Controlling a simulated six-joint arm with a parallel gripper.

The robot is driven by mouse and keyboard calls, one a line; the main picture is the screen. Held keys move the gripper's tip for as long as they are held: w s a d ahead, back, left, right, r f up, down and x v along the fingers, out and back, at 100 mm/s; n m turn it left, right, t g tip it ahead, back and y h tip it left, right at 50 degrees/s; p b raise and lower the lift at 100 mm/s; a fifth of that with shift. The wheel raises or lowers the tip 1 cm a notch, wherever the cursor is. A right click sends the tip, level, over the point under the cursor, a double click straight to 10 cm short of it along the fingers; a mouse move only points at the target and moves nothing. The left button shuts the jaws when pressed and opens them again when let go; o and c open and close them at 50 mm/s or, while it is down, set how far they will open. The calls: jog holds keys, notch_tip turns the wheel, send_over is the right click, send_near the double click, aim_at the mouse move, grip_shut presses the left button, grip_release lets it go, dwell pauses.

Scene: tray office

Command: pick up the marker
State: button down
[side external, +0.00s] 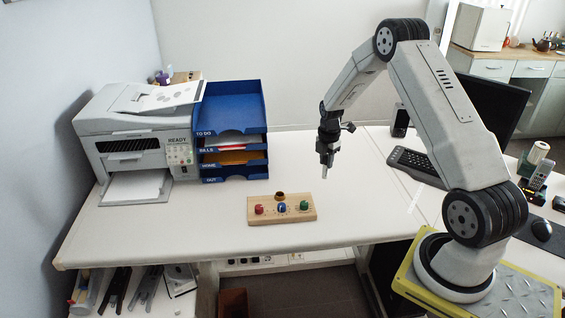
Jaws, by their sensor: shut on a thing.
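My gripper (326,163) hangs above the desk, to the right of and higher than the wooden block. It is shut on a small, pale, slim thing that points downward, which looks like the marker (325,173). Its details are too small to tell, and the fingers hide part of it. The wooden block (254,219) lies on the desk with a red, a blue and a green knob-like piece along its front and a dark round piece at its back.
A white printer (132,127) and a blue letter tray stack (232,125) stand at the left. A keyboard (417,165), dark monitor (487,108) and phone (539,177) are at the right. The white desk (345,222) is clear around the block.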

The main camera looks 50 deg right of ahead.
jog(key=shift+s+a+r, duration=0.35)
jog(key=shift+s, duration=0.3)
jog(key=shift+s+a+r, duration=0.3)
jog(key=shift+s, duration=0.3)
jog(key=w+a+f, duration=0.2)
jog(key=w+a, duration=0.1)
jog(key=w, duration=0.4)
jog(key=w+a+f, duration=0.1)
jog(key=w+a, duration=0.3)
jog(key=w, duration=0.3)
jog(key=shift+w+a+f, duration=0.25)
jog(key=shift+a+f, duration=0.05)
jog(key=shift+f, duration=0.1)
jog(key=shift+f, duration=0.2)
jog(key=shift+f, duration=1.65)
jog(key=shift+f, duration=1.5)
dwell(1.6)
